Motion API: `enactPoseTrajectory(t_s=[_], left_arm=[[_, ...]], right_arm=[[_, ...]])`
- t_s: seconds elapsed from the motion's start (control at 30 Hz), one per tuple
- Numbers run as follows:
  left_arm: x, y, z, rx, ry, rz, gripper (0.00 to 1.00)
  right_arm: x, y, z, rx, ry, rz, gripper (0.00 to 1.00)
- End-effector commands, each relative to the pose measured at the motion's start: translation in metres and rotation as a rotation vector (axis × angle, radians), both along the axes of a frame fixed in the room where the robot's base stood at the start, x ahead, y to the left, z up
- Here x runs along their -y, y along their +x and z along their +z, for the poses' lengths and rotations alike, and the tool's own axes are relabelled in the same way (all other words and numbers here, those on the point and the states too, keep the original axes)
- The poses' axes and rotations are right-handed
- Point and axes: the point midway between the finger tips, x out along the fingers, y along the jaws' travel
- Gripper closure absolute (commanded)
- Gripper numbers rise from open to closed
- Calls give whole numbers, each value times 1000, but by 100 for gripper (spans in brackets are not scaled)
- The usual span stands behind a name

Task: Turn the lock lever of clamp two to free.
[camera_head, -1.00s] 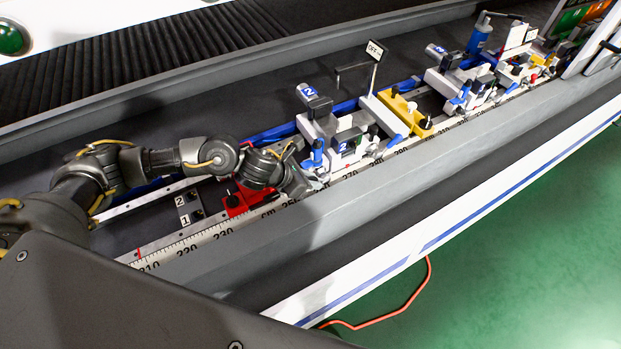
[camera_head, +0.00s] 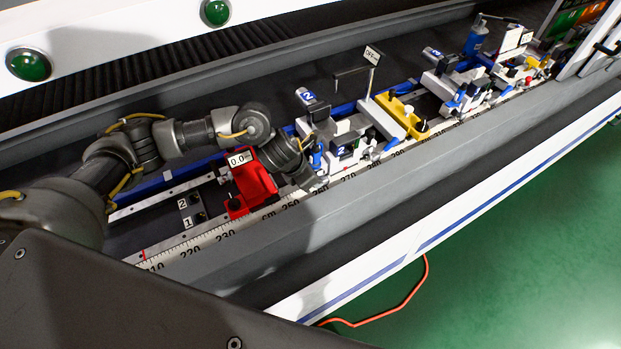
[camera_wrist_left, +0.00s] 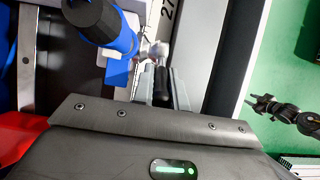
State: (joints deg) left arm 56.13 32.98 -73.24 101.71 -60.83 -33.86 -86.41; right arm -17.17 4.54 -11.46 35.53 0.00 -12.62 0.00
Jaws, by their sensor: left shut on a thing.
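The nearer clamp labelled 2 (camera_head: 343,149), white with blue parts, stands on the scale rail right of my left arm. My left gripper (camera_head: 317,183) is low at its left front side, by the rail's front edge. In the left wrist view the fingers (camera_wrist_left: 161,92) are shut around a small dark lever (camera_wrist_left: 160,77) with a light round end. A blue post with a black knob (camera_wrist_left: 100,20) stands up and left of the fingers. The lever is hidden in the head view. A dark jointed part at the wrist view's right may be my right arm; its jaws are unclear.
A red block (camera_head: 253,180) with a 0.0 display is left of my gripper. A yellow block (camera_head: 403,114) and an OFF sign (camera_head: 373,55) are beyond the clamp. Another 2-marked clamp (camera_head: 433,54) stands farther right. Green floor (camera_head: 510,240) lies in front.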

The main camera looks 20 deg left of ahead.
Motion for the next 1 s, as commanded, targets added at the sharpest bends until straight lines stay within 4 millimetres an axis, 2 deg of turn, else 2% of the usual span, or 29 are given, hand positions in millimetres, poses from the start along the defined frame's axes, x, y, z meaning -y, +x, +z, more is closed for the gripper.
enactPoseTrajectory(t_s=[0.1,0.3,0.63,0.67,0.7,1.0], left_arm=[[6,5,5,-61,62,-4,100],[7,7,7,-135,136,0,100],[7,6,7,-141,142,2,100],[6,7,7,-141,142,2,82],[6,6,7,-141,142,2,76],[6,6,8,-141,142,1,76]], right_arm=[[0,0,-2,0,0,0,64],[0,0,-2,0,0,0,64],[0,0,-2,0,0,0,64],[0,0,-2,0,0,0,64],[0,0,-2,0,0,0,64],[0,0,-3,0,0,0,64]])
